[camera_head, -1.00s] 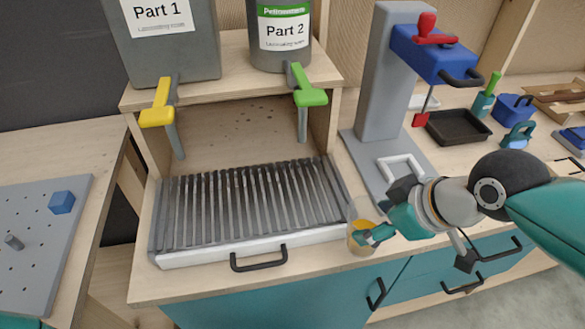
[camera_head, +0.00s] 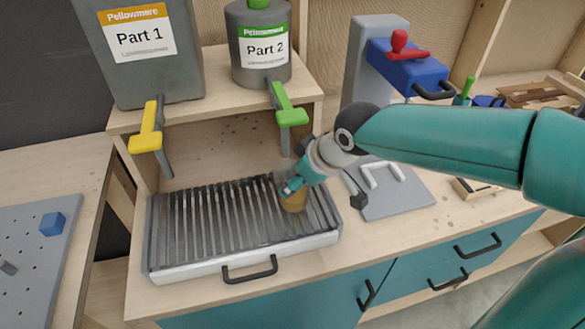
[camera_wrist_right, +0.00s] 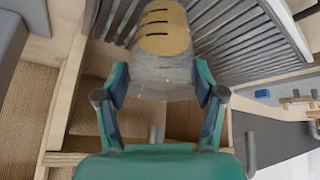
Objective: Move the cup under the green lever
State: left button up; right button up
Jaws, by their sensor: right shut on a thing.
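The green lever (camera_head: 289,108) sits on the front of the Part 2 container (camera_head: 262,50), with a grey spout below it. The cup (camera_head: 293,200) is clear with yellow-orange contents. It is over the right part of the slatted grate (camera_head: 205,225), below and slightly in front of the green lever; whether it touches the slats I cannot tell. My right gripper (camera_head: 289,188) is shut on the cup. In the right wrist view the cup (camera_wrist_right: 162,68) sits between both fingers (camera_wrist_right: 160,88). My left gripper is not in view.
The Part 1 container (camera_head: 145,55) with a yellow lever (camera_head: 148,135) stands to the left on the same shelf (camera_head: 215,90). A grey stand with a blue head (camera_head: 418,62) and red handle is at the right. A pegboard (camera_head: 30,270) with a blue cube lies far left.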

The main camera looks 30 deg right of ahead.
jog(key=w, duration=0.2)
jog(key=shift+w+a+p, duration=0.3)
jog(key=shift+f, duration=0.1)
jog(key=shift+s, duration=0.25)
jog(key=o, duration=0.4)
jog(key=shift+w+f, duration=0.1)
jog(key=shift+f, duration=0.05)
jog(key=o, duration=0.5)
jog(key=shift+c, duration=0.2)
jog(key=s+d+r+b, duration=0.1)
jog(key=s, duration=0.5)
jog(key=s+d+r+b, duration=0.1)
jog(key=s+d, duration=0.1)
jog(key=s, duration=0.5)
jog(key=shift+s+r, duration=0.2)
jog(key=shift+r, duration=0.2)
